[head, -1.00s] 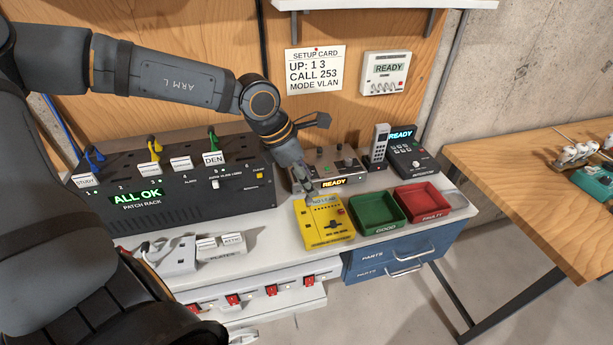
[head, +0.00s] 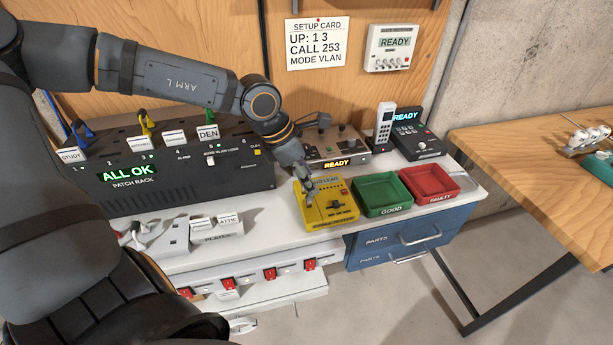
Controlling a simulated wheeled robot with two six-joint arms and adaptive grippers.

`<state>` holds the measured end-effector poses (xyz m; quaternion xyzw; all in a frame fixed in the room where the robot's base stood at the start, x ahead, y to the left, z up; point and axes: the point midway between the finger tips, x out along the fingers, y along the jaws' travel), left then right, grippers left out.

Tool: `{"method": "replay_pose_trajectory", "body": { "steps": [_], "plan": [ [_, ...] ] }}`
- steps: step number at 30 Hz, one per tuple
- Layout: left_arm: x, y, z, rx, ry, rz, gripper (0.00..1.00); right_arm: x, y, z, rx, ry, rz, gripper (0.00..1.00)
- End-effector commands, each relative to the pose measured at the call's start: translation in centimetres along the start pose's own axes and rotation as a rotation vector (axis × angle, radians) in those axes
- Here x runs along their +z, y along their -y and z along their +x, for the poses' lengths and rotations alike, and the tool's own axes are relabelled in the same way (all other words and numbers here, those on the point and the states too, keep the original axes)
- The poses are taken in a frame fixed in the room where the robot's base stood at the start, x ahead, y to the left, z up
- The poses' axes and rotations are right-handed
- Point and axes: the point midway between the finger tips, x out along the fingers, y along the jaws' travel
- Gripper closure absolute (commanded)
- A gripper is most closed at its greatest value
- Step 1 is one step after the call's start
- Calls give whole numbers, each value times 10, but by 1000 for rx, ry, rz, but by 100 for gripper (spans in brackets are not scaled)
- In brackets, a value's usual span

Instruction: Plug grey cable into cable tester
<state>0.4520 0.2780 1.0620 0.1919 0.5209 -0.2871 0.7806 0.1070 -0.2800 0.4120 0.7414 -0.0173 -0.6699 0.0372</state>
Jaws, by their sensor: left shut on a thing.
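The yellow cable tester (head: 341,213) lies on the white bench in the middle, with a lit display reading NO LEAD at its back edge. My left gripper (head: 308,194) comes down from the upper left over the left part of the tester. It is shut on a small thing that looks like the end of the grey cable. The fingers mostly hide it, and I cannot tell whether it touches the tester's socket. The rest of the cable is not clearly visible. My right gripper is not in view.
The green GOOD tray (head: 383,210) and red FAULTY tray (head: 432,199) stand right of the tester. A grey box with a READY display (head: 337,162) is close behind it. The patch rack (head: 170,182) fills the left. Clear bench lies front left of the tester.

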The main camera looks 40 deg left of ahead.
Motion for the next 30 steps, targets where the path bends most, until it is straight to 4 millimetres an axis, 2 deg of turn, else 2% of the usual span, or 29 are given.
{"method": "replay_pose_trajectory", "body": {
  "steps": [30],
  "plan": [
    [-1,0,1,0,0,0,78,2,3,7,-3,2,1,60]
  ]
}}
